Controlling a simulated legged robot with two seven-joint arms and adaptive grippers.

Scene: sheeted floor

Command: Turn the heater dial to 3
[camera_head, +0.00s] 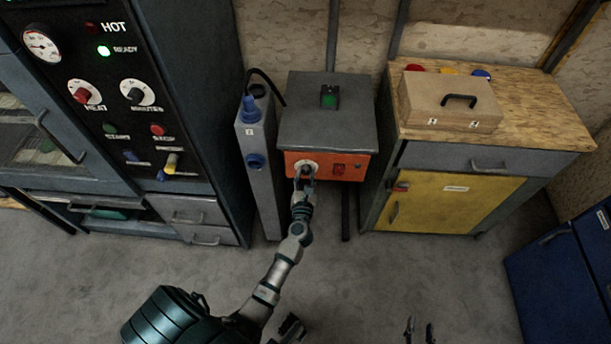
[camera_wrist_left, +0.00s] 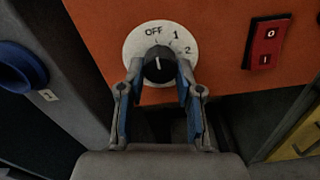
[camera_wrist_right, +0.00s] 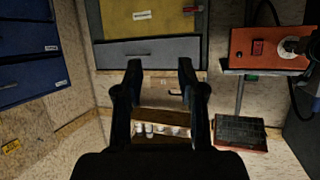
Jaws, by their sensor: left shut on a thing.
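The heater dial is a black knob (camera_wrist_left: 159,68) on a round white plate (camera_wrist_left: 135,48), on the orange front of a grey box (camera_head: 329,106). In the left wrist view, the plate shows OFF, 1 and 2; a 3 is not visible. The knob's white mark points up, close to OFF. My left gripper (camera_head: 305,175) is at the dial, and its two blue-padded fingers (camera_wrist_left: 158,95) are shut on the knob's sides. My right gripper (camera_head: 420,330) is open and empty, low in the head view and far from the dial; its fingers (camera_wrist_right: 160,75) stand apart.
A red rocker switch (camera_wrist_left: 268,47) is right of the dial. A grey unit with blue caps (camera_head: 258,150) stands close on the left, beside a dark control panel (camera_head: 120,90). A wooden-topped cabinet (camera_head: 450,190) with a case (camera_head: 450,103) stands right. The floor in front is clear.

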